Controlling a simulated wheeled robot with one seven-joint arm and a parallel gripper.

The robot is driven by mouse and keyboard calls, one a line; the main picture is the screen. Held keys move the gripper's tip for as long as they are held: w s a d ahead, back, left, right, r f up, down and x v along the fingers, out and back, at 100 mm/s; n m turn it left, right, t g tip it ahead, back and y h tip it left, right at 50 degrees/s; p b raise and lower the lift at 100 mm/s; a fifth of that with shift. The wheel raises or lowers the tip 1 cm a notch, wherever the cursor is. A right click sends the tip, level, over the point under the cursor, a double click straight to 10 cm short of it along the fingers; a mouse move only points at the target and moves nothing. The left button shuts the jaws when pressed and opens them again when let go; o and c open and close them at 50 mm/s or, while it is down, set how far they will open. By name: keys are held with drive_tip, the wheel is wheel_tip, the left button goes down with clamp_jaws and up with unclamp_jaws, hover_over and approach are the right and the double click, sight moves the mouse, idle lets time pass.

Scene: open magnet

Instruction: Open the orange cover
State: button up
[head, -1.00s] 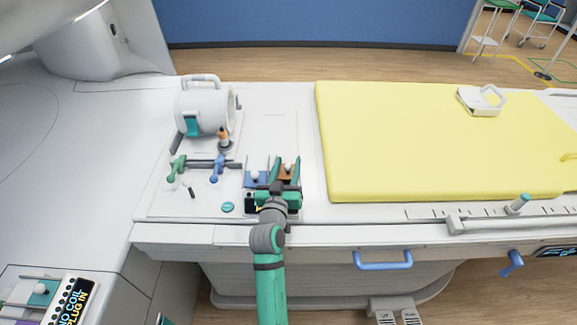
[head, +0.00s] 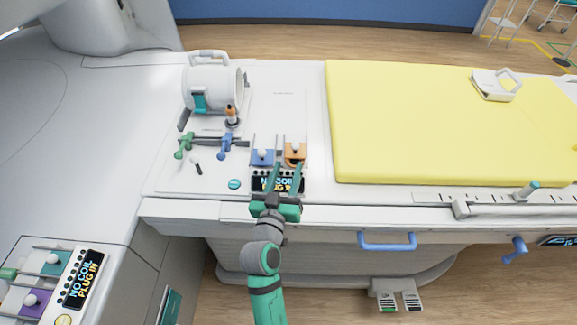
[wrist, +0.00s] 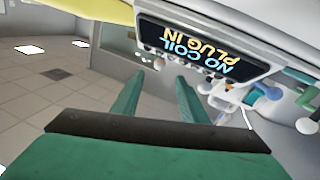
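The orange cover (head: 295,160) is a small flap with a white ball knob. It sits on the bed's left end section, right of a similar blue cover (head: 262,159). A dark "NO COIL PLUG IN" display (head: 262,184) lies in front of both covers, and also shows upside down in the wrist view (wrist: 198,48). My gripper (head: 287,168) is over the display's right part, just in front of the orange cover. Its two green fingers are apart with nothing visible between them. The wrist view also shows the fingers (wrist: 160,85) apart. The orange cover is not clearly seen there.
A white cylindrical coil (head: 212,88) stands behind, with green (head: 184,146) and blue (head: 225,146) handles before it. A yellow mattress (head: 440,125) fills the right. A second panel with a display (head: 83,279) is at lower left. A blue rail handle (head: 387,241) is on the front side.

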sight(296, 149)
drive_tip(key=c, duration=0.6)
drive_tip(key=shift+d+m, duration=0.4)
clamp_jaws()
drive_tip(key=d+m, duration=0.1)
drive_tip(key=s+d+m+g, duration=0.1)
drive_tip(key=d+m, duration=0.1)
drive_tip(key=d+f+m, duration=0.1)
drive_tip(key=m, duration=0.1)
drive_tip(key=shift+s+d+y, duration=0.15)
drive_tip(key=shift+d+y, duration=0.05)
drive_tip(key=shift+y, duration=0.1)
drive_tip(key=m, duration=0.1)
drive_tip(key=s+d+m+y, duration=0.1)
drive_tip(key=m, duration=0.1)
drive_tip(key=m+g, duration=0.1)
drive_tip(key=shift+s+d+r, duration=0.1)
drive_tip(key=shift+s+d, duration=0.25)
drive_tip(key=shift+d, duration=0.05)
drive_tip(key=s+a+r+m+y, duration=0.1)
drive_tip(key=s+r+m+y, duration=0.3)
drive_tip(key=s+m+y, duration=0.15)
drive_tip(key=shift+m+h, duration=0.25)
drive_tip(key=shift+h, duration=0.1)
drive_tip(key=x, duration=1.4)
drive_tip(key=shift+w+a, duration=0.15)
drive_tip(key=shift+w, duration=0.1)
